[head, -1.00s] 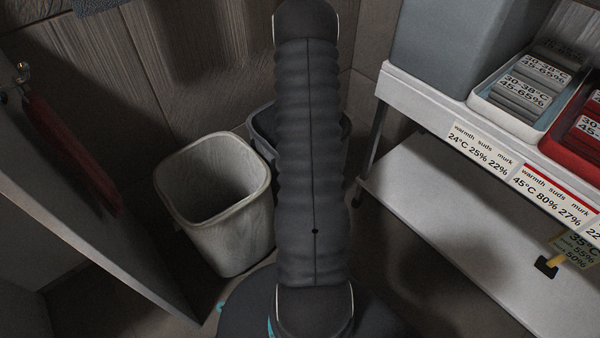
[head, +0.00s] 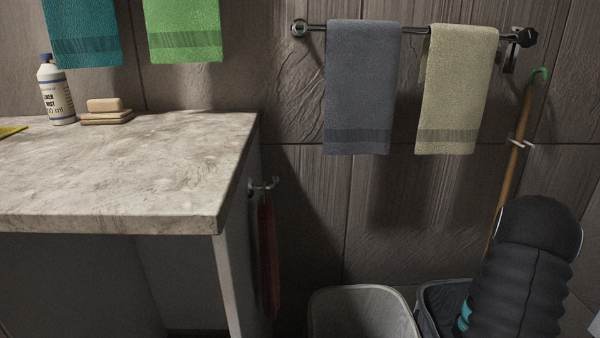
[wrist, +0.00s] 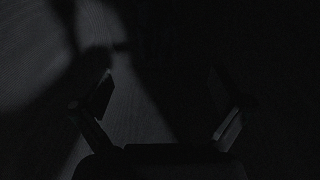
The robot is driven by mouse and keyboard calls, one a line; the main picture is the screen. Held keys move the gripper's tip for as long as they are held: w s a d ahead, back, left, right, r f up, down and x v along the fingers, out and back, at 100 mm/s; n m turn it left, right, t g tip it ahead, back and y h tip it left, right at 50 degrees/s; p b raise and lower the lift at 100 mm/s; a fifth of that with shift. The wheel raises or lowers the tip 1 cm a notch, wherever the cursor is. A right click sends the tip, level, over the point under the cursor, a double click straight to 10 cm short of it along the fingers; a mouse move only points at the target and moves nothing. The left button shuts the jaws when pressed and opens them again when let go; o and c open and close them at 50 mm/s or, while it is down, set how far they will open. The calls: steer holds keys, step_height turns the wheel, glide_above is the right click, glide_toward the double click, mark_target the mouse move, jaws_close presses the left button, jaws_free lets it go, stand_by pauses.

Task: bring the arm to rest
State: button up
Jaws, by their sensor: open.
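My arm, dark and ribbed, shows at the lower right of the head view, in front of the bins. My gripper (wrist: 160,95) shows only in the very dark wrist view. Its two fingers stand wide apart with nothing seen between them. Behind them is a dim surface with a paler patch and shadows; I cannot tell what it is. The gripper is not in the head view.
A marble-topped counter (head: 120,170) fills the left, with a bottle (head: 57,92) and soap (head: 105,105) on it. A pale bin (head: 362,315) and a dark bin (head: 440,300) stand below a rail with a grey towel (head: 360,90) and a cream towel (head: 457,95).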

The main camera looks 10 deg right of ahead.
steer(key=w+a+r+t+p, duration=0.15)
steer(key=a+r, duration=0.25)
steer(key=r, duration=0.5)
steer(key=w+a+r+h, duration=0.15)
steer(key=a+r, duration=0.25)
steer(key=r, duration=0.5)
steer(key=w+a+r+t, duration=0.15)
steer(key=a+r, duration=0.25)
steer(key=r, duration=0.5)
steer(key=s+a+r+t+p, duration=0.1)
steer(key=s+a+r, duration=0.2)
steer(key=a+r, duration=0.35)
steer(key=s+a+r+p, duration=0.2)
steer(key=s+a+r, duration=0.2)
steer(key=a+r, duration=0.3)
steer(key=s+a+r+n+t+y+p, duration=0.1)
steer(key=s+a+r, duration=0.1)
steer(key=s+a, duration=0.8)
steer(key=shift+s+r+y+p, duration=0.35)
steer(key=shift+s+r+p, duration=0.05)
steer(key=shift+s, duration=0.25)
